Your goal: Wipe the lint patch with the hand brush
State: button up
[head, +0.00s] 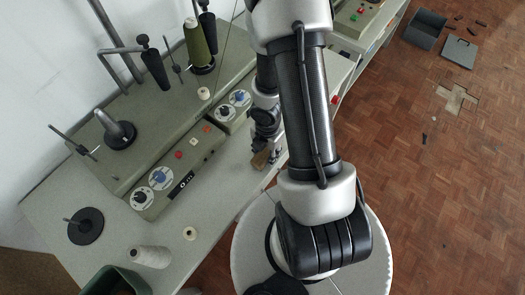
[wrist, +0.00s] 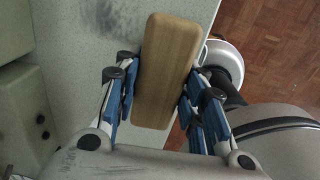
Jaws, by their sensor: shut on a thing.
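The hand brush (wrist: 166,68) shows its light wooden back in the wrist view, lying lengthwise between the blue-padded fingers. My gripper (wrist: 160,98) is shut on it by both long sides. The bristles are hidden beneath the wood. The lint patch (wrist: 112,16) is a dark grey smudge on the pale table top, just left of the brush's far end. In the head view my gripper (head: 266,148) is by the table's right edge, with the brush (head: 261,160) a small brown piece below it. I cannot tell whether the bristles touch the table.
A green-grey machine with control boxes (head: 180,170) stands left of the gripper. The parquet floor (head: 450,190) lies right, with a dustpan-like grey box (head: 425,28).

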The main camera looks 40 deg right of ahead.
jog(key=shift+d+r+p, duration=0.15)
jog(key=shift+d+p, duration=0.4)
jog(key=shift+p, duration=0.15)
jog(key=shift+w+d, duration=0.2)
jog(key=shift+d, duration=0.1)
jog(key=w+p, duration=0.2)
jog(key=shift+a+p, duration=0.35)
jog(key=shift+a, duration=0.05)
jog(key=shift+w+a+p, duration=0.2)
jog(key=shift+w+p, duration=0.5)
jog(key=shift+w+a+p, duration=0.15)
jog(key=shift+w+p, duration=0.15)
jog(key=shift+p, duration=0.4)
jog(key=w+p, duration=0.2)
jog(key=p, duration=0.1)
jog(key=shift+a, duration=0.3)
jog(key=shift+w+a+p, duration=0.1)
jog(key=shift+w+p, duration=0.25)
jog(key=shift+p, duration=0.4)
